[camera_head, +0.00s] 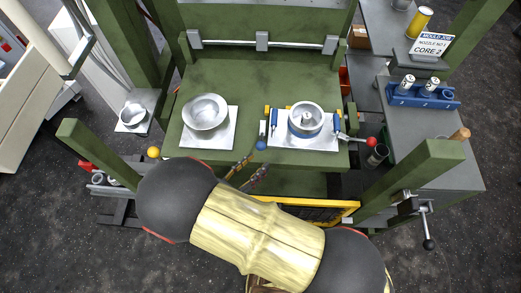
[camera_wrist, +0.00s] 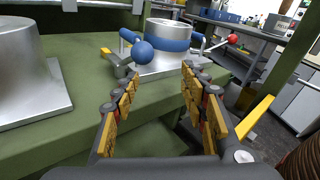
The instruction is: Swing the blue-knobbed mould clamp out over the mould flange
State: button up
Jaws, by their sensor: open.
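The blue knob (camera_wrist: 142,52) of the mould clamp stands just beyond my fingertips in the wrist view, slightly left of the gap between them. The knob also shows in the head view (camera_head: 261,145), at the left front of the mould (camera_head: 306,118). The clamp's grey body (camera_wrist: 118,59) sits beside the mould plate (camera_head: 285,141). The mould is a silver cylinder with a blue band (camera_wrist: 168,42); how far the clamp lies from its flange is hard to tell. My gripper (camera_wrist: 160,78) is open and empty, short of the knob; it also shows in the head view (camera_head: 246,172).
A red-knobbed lever (camera_head: 371,142) stands right of the mould, a yellow knob (camera_head: 153,152) at the table's left front. A silver bowl-shaped part (camera_head: 205,112) sits on its own plate at left. The green table (camera_head: 253,84) is bare behind. Green posts flank it.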

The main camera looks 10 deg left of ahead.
aim_at(261, 146)
jog(key=shift+n+t+y, duration=0.4)
jog(key=shift+n+t, duration=0.1)
jog(key=shift+t, duration=0.4)
jog(key=shift+w+d+r+b, duration=0.1)
jog(key=shift+w+r+b, duration=0.2)
jog(key=shift+w, duration=0.85)
jog(key=shift+w+d+r+b, duration=0.2)
jog(key=shift+w+b, duration=0.1)
jog(key=shift+w, duration=0.8)
jog(key=shift+w+d+r+b, duration=0.1)
jog(key=shift+w+r+b, duration=0.2)
jog(key=shift+w, duration=0.85)
jog(key=shift+c, duration=0.3)
grip_shut()
jog(key=shift+f, duration=0.1)
